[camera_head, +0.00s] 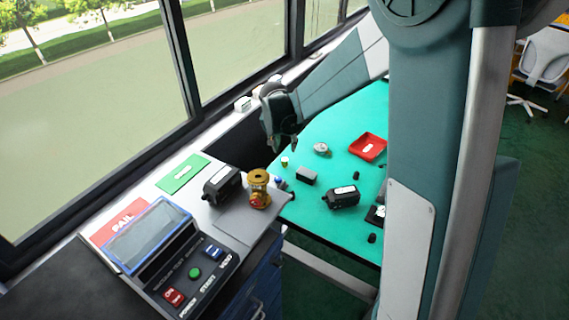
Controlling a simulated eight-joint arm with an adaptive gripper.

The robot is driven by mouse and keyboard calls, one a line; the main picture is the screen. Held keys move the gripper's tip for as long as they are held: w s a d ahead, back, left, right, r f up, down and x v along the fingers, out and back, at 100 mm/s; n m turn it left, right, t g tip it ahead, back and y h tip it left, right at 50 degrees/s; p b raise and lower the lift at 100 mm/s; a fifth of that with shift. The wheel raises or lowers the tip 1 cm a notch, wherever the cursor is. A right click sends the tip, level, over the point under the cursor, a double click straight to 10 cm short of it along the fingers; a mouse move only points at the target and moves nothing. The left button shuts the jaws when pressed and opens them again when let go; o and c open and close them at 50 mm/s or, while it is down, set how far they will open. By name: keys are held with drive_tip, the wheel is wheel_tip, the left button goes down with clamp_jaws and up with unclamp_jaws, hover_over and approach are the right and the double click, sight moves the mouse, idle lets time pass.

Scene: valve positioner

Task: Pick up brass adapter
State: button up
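I cannot tell the exact height of the fingertips over the piece. A larger brass-coloured valve body (259,189) with a red spot stands on the grey bench to the left.
The green mat (322,226) also holds a round silver part (321,149), a grey block (307,176), a black device (341,197) and a red tray (367,147). Another black device (222,185), a green card (183,174) and a control box (170,255) lie left. Windows rise behind.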

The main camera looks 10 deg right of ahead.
drive_tip(key=m, duration=0.1)
hover_over(284, 160)
drive_tip(key=s+a, duration=0.2)
wheel_tip(284, 160, down, 7)
drive_tip(key=shift+w+d+f, duration=0.15)
drive_tip(key=shift+w+f, duration=0.05)
drive_tip(key=shift+b+x, duration=0.4)
drive_tip(key=shift+x, duration=0.9)
drive_tip(key=shift+d+f, duration=0.1)
drive_tip(key=shift+f, duration=0.05)
drive_tip(key=shift+s+d+b+x, duration=0.15)
drive_tip(key=shift+b+x, duration=0.15)
drive_tip(key=shift+x, duration=0.9)
drive_tip(key=shift+s+d+b+x, duration=0.1)
drive_tip(key=shift+b+x, duration=0.2)
drive_tip(key=shift+x, duration=0.95)
drive_tip(key=shift+c, duration=0.2)
drive_tip(key=c, duration=0.9)
